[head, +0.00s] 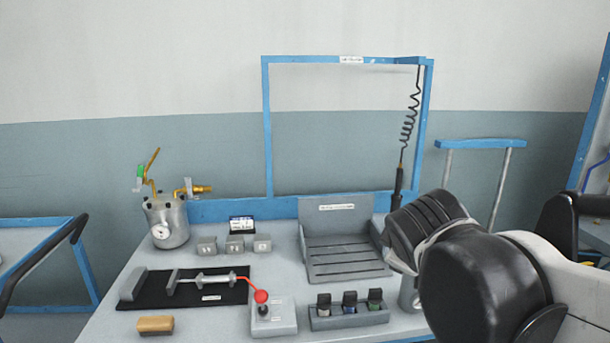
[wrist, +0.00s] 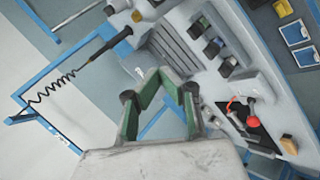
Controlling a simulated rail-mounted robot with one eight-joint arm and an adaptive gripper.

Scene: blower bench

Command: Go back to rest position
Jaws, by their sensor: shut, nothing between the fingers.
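My gripper (wrist: 162,76) shows in the wrist view. Its green fingers with dark knuckles come together at the tips, shut with nothing between them. It is above the bench, close to the sloped slotted tray (wrist: 178,50) in that picture, and I cannot tell the exact height. In the head view my arm reaches in from the right, over the right end of the bench, and its dark links hide the fingers.
The bench (head: 215,327) carries a metal pot with valves (head: 166,222), a black mat with a syringe-like rig (head: 150,292), a red-knobbed lever (head: 261,297), a slotted tray (head: 345,262) and a three-slot holder (head: 348,318). A coiled cord (head: 409,122) hangs from the blue frame (head: 267,130).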

